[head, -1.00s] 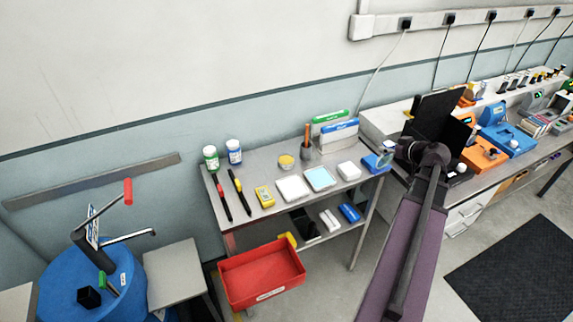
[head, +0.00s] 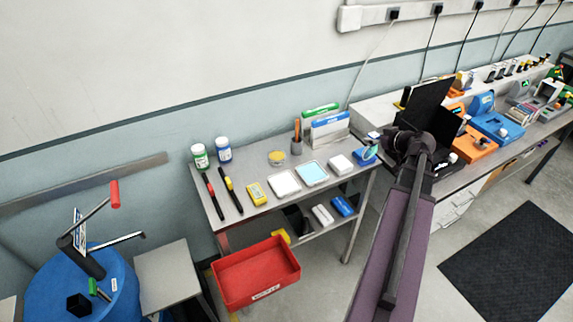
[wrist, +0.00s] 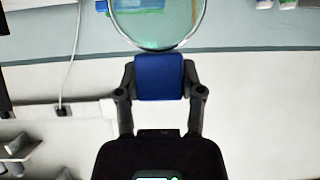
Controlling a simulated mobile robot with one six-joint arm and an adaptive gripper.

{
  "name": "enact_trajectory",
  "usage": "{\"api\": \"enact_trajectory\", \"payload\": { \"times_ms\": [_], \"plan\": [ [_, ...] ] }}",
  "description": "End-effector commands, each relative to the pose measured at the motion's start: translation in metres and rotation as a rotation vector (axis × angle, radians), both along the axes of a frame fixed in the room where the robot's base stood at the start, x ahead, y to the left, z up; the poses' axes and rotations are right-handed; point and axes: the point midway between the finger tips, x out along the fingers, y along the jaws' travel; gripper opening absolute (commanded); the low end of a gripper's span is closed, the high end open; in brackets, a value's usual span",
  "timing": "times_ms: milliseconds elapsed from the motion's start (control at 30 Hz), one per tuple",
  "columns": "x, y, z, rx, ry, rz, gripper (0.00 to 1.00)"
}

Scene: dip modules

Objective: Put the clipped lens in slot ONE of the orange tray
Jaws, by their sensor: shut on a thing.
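My gripper (wrist: 160,80) is shut on the blue clip of the clipped lens (wrist: 158,78). The round, clear, greenish glass (wrist: 158,25) stands out beyond the fingertips, its top cut off by the frame. In the head view my gripper is mostly hidden by my wrist; a round lens (head: 369,152) shows just left of it, over the right end of the small table. Orange objects (head: 478,143) stand on the right bench, partly behind my arm. I cannot tell which is the orange tray, and no slot label is readable.
The small grey table (head: 238,208) carries bottles, pens, a yellow device and pale trays. A red bin (head: 255,273) is below. Blue modules (head: 497,128) and other equipment crowd the right bench. A dark mat (head: 510,260) lies on open floor.

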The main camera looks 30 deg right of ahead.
Motion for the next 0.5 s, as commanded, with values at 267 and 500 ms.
{"api": "enact_trajectory", "payload": {
  "times_ms": [267, 500],
  "plan": [
    [0.03, 0.027, -0.043, 0.0, 0.0, 0.109, 0.0],
    [0.056, 0.056, -0.077, 0.0, -0.001, 0.221, 0.0]
  ]
}}
